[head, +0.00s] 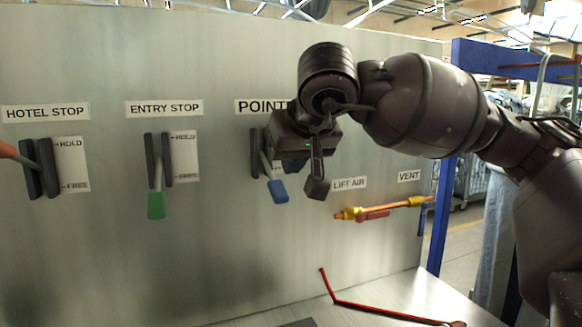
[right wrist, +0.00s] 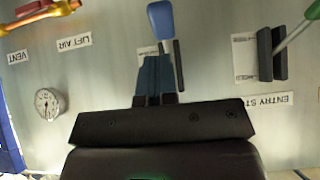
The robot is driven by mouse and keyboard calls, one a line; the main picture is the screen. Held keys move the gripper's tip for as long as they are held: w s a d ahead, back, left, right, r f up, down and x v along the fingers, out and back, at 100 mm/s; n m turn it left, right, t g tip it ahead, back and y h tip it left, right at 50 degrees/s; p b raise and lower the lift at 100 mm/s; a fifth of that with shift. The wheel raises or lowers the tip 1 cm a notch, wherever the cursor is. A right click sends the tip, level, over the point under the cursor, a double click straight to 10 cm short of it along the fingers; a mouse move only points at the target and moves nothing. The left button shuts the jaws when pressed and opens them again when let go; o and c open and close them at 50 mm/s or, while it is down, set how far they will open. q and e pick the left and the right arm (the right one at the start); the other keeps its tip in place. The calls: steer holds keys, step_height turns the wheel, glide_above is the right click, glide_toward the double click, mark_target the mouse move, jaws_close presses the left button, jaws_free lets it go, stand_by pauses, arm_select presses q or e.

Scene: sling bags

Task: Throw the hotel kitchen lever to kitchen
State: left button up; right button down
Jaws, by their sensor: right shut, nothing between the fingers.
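The lever with the blue handle (head: 278,190) sits in a dark slotted bracket under a label reading "POINT…" (head: 262,106). Its handle hangs low, and my right arm hides the rest of the label and most of its position plate. In the right wrist view the blue handle (right wrist: 161,20) lies just beyond my fingertips. My right gripper (head: 291,166) is shut and empty, in front of the lever's right side. Its fingers (right wrist: 155,78) show close together in the wrist view; I cannot tell whether they touch the lever. My left gripper is not in view.
To the left are the green-handled Entry Stop lever (head: 156,204) and the orange-handled Hotel Stop lever (head: 8,151). An orange pipe with a yellow-and-red valve (head: 372,214) is at right. A red rod (head: 380,309) lies on the ledge below. A gauge (right wrist: 48,103) shows in the wrist view.

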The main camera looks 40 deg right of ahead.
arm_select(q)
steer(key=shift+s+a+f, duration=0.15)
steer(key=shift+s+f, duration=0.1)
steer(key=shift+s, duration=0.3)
arm_select(e)
steer(key=s+f+v, duration=0.1)
steer(key=v, duration=0.7)
steer(key=shift+s+a, duration=0.25)
steer(key=shift+s, duration=0.15)
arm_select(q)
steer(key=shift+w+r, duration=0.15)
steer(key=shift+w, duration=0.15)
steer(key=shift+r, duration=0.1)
arm_select(e)
steer(key=shift+f, duration=0.1)
